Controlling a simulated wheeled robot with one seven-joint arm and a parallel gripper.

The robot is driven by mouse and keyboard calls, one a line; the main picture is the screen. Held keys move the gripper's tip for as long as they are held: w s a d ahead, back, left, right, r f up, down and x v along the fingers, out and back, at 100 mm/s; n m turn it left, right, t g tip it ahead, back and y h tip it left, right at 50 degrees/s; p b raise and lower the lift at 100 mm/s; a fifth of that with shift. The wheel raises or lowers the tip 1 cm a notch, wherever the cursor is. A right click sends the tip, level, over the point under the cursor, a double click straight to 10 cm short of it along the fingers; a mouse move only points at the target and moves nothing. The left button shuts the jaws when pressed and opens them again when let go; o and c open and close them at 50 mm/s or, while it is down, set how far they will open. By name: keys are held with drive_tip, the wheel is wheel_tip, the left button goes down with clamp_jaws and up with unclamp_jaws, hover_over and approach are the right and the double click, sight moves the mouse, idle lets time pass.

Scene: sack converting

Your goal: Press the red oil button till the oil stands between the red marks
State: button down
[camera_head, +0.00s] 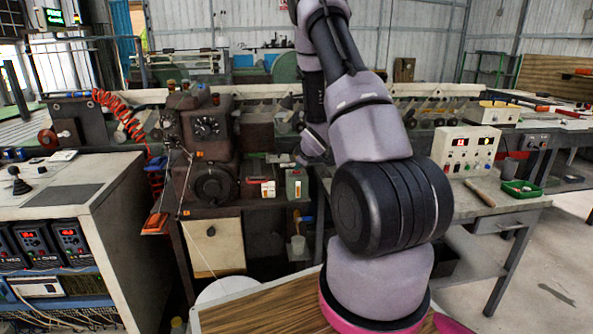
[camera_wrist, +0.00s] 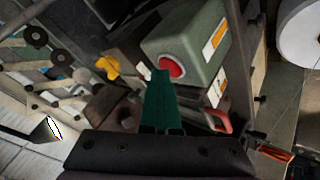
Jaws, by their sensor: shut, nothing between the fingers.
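In the wrist view, a round red button (camera_wrist: 174,65) with a pale ring sits on the end face of a grey-green box (camera_wrist: 190,38) with white-and-orange labels. My gripper (camera_wrist: 160,76) is shut and empty. Its teal fingers point at the button, and their tips overlap its lower left edge in the picture; I cannot tell whether they touch it. In the head view, the grey-green box (camera_head: 296,184) stands on the bench below my wrist, and its button is hidden. My fingers are not clear there. I cannot make out an oil level or red marks in either view.
A dark sewing machine head (camera_head: 208,135) stands left of the box, with a red coiled hose (camera_head: 120,115) beside it. A control panel (camera_head: 464,150) and a green tray (camera_head: 521,190) are on the right. In the wrist view, a red-handled tool (camera_wrist: 219,120) lies close to my fingers.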

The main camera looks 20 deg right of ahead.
sight(298, 172)
idle(0.4)
drive_tip(key=shift+r, duration=1.1)
drive_tip(key=shift+r, duration=2.55)
